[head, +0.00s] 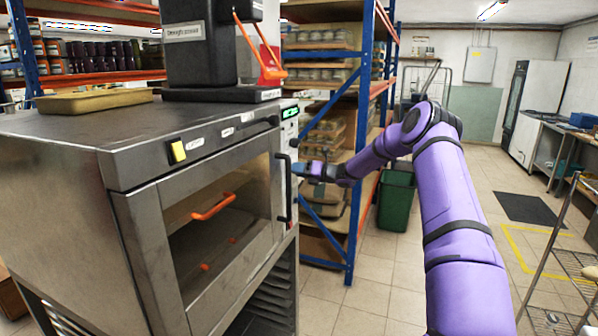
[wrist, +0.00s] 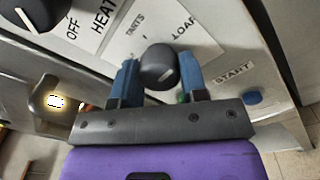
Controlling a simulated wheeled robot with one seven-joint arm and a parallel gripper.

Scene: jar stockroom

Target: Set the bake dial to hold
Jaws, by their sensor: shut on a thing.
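The oven (head: 150,205) stands at the left, with a control panel on its right front side. My gripper (head: 300,169) is at that panel, beside the door handle. In the wrist view, the two blue fingers of my gripper (wrist: 159,78) are on both sides of a round black dial (wrist: 158,62) and shut on it. A faint light mark shows on the dial's face. Another dark dial (wrist: 28,12) is at upper left, by "OFF" and "HEAT".
A blue button (wrist: 254,98) sits beside a "START" label. A glowing lamp (wrist: 55,101) is at left. A black machine (head: 200,45) and tray (head: 95,100) stand on the oven. A blue-framed shelf (head: 358,190) and green bin (head: 396,200) are close behind my arm.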

